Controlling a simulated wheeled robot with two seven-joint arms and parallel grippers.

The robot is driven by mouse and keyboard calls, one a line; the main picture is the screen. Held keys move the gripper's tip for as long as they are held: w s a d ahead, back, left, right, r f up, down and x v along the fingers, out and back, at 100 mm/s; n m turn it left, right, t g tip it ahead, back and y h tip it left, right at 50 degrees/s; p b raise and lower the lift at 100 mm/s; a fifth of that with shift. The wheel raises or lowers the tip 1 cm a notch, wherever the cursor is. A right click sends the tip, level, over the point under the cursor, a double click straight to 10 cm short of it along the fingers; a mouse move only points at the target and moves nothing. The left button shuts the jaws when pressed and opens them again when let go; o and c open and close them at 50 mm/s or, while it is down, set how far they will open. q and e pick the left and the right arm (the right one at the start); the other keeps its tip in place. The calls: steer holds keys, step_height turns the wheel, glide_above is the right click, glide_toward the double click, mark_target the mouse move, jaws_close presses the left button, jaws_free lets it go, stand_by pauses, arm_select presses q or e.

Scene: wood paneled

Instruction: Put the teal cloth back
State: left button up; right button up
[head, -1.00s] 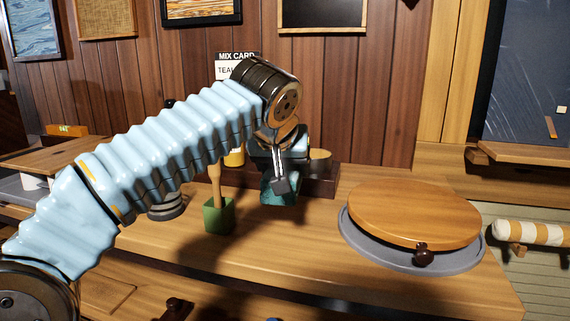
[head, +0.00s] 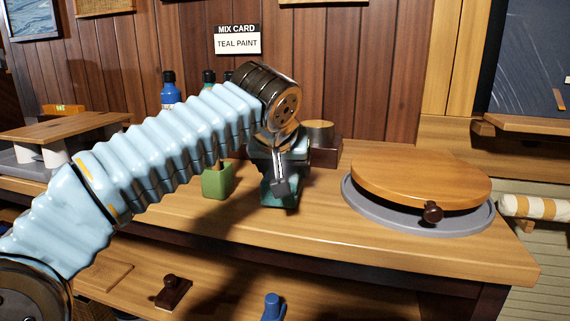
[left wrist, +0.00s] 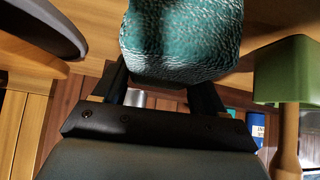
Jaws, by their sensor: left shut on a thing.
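The teal cloth (left wrist: 182,40) is a textured, crumpled bundle between the fingers of my left gripper (left wrist: 163,88) in the left wrist view. In the head view, my left gripper (head: 280,186) points down over the workbench, shut on the cloth (head: 287,200), which shows as teal patches around the fingers. The cloth's underside is hard to judge, so I cannot tell whether it touches the bench. My right gripper is not in view.
A green block (head: 217,182) with a wooden handle stands just left of the gripper. A round wooden board (head: 420,183) on a grey disc (head: 365,212) lies right. Paint bottles (head: 169,88) and the mix card (head: 237,41) are behind. The bench front is clear.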

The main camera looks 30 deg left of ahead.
arm_select(q)
steer(key=shift+f, duration=0.45)
stand_by(0.3)
steer(key=o, duration=1.4)
steer(key=p+v, duration=0.2)
steer(key=v, duration=1.2)
steer(key=shift+f, duration=0.1)
